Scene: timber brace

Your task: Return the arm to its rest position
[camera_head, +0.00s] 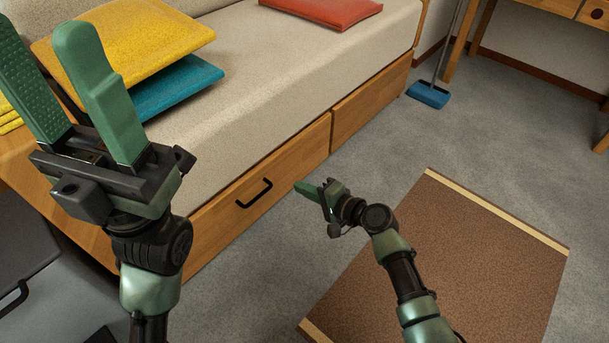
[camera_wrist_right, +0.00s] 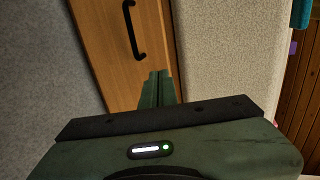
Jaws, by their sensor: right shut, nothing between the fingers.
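My right gripper (camera_head: 300,187) is low in front of the daybed in the head view, its green fingers together and empty, pointing toward the drawer front. In the right wrist view the same shut fingers (camera_wrist_right: 158,78) show against the wooden drawer (camera_wrist_right: 100,40), below and right of its black handle (camera_wrist_right: 133,30). Whether they touch the wood cannot be told. My left gripper (camera_head: 45,35) is raised large at the upper left of the head view. Its two green fingers stand apart with nothing between them.
The daybed (camera_head: 260,100) has wooden drawers below, the near one with a black handle (camera_head: 253,194). Yellow (camera_head: 140,40), teal (camera_head: 172,88) and red (camera_head: 325,8) cushions lie on it. A brown rug (camera_head: 480,260) and a blue broom (camera_head: 428,95) are at right. Grey carpet between is clear.

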